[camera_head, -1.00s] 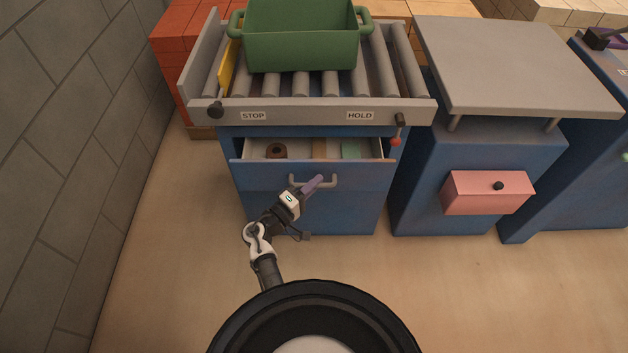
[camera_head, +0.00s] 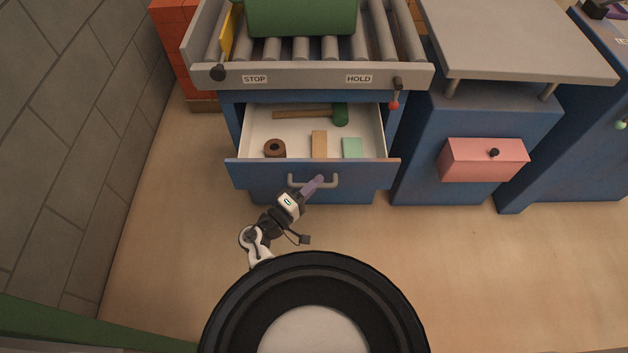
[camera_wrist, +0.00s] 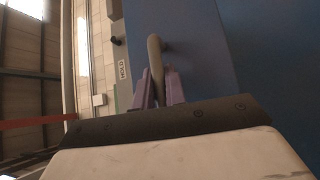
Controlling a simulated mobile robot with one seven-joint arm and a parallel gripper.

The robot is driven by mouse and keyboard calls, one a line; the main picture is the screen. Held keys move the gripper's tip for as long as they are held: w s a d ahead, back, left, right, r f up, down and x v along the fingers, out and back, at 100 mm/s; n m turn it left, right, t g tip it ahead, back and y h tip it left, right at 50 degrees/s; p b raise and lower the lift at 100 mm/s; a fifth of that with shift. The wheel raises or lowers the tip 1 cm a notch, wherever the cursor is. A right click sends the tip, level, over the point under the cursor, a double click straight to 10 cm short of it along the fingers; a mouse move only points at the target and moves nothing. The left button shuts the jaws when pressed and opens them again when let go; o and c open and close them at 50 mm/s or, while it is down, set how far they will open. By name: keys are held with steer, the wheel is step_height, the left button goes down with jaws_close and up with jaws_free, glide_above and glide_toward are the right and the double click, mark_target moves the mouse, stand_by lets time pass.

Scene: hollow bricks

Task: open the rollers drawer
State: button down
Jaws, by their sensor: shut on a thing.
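The rollers drawer (camera_head: 350,176) is the blue drawer under the roller table, and it stands well out of its cabinet. Its grey bar handle (camera_head: 329,182) is on the front. In the wrist view, the purple fingers (camera_wrist: 159,88) sit on both sides of the handle bar (camera_wrist: 155,57). Inside the drawer lie a hammer with a green head (camera_head: 340,115), a brown roll (camera_head: 275,148), a tan block (camera_head: 319,144) and a mint-green block (camera_head: 352,148).
The roller table (camera_head: 300,74) above carries a green crate (camera_head: 300,16), a yellow plate (camera_head: 231,32) and STOP and HOLD labels. A red-tipped lever (camera_head: 394,104) hangs at its right. A pink drawer (camera_head: 470,160) juts from the cabinet at right. A grey wall (camera_head: 80,120) bounds the left.

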steer(key=c, duration=1.7)
jaws_free()
steer(key=b+v, duration=0.1)
steer(key=v, duration=0.6)
steer(key=shift+s+a+f, duration=0.1)
steer(key=shift+s+a, duration=0.05)
steer(key=shift+s, duration=0.1)
